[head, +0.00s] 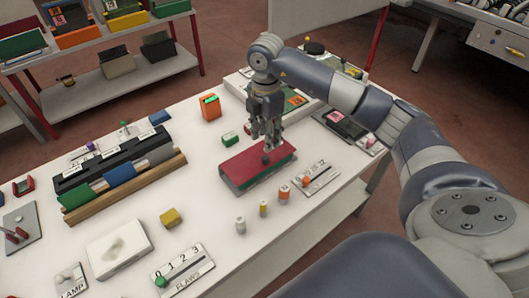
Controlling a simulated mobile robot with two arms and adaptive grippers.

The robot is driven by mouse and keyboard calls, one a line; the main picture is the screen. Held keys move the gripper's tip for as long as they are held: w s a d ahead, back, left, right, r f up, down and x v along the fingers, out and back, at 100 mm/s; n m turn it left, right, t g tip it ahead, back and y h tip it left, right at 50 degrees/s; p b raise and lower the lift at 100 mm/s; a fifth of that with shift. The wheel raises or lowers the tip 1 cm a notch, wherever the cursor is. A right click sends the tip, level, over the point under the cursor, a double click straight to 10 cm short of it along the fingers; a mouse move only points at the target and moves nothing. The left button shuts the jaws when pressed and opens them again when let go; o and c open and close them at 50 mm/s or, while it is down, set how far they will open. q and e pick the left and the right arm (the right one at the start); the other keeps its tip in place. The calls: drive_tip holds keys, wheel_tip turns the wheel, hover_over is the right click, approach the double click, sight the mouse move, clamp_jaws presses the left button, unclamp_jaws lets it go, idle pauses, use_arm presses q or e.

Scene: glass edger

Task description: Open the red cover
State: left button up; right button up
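The red cover (246,169) lies flat and closed on the white table, near its middle. A thin green edge and a pale edge show beneath it along its front side. My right gripper (267,150) points down over the far right part of the cover, with its fingertips at or just above the surface. I cannot tell whether they touch it, or whether the fingers are open or shut. The gripper hides a small part of the cover. My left gripper is not in view.
A small green block (229,138) and an orange box (210,107) stand behind the cover. Small cylinders (284,192) and a numbered slider plate (317,178) sit close in front and right. A long black rack (115,165) is at left. Clear table lies left of the cover.

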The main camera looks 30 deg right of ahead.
sight(265, 157)
wheel_tip(265, 157, down, 8)
drive_tip(key=shift+f+p, duration=0.2)
drive_tip(key=shift+p, duration=0.75)
clamp_jaws()
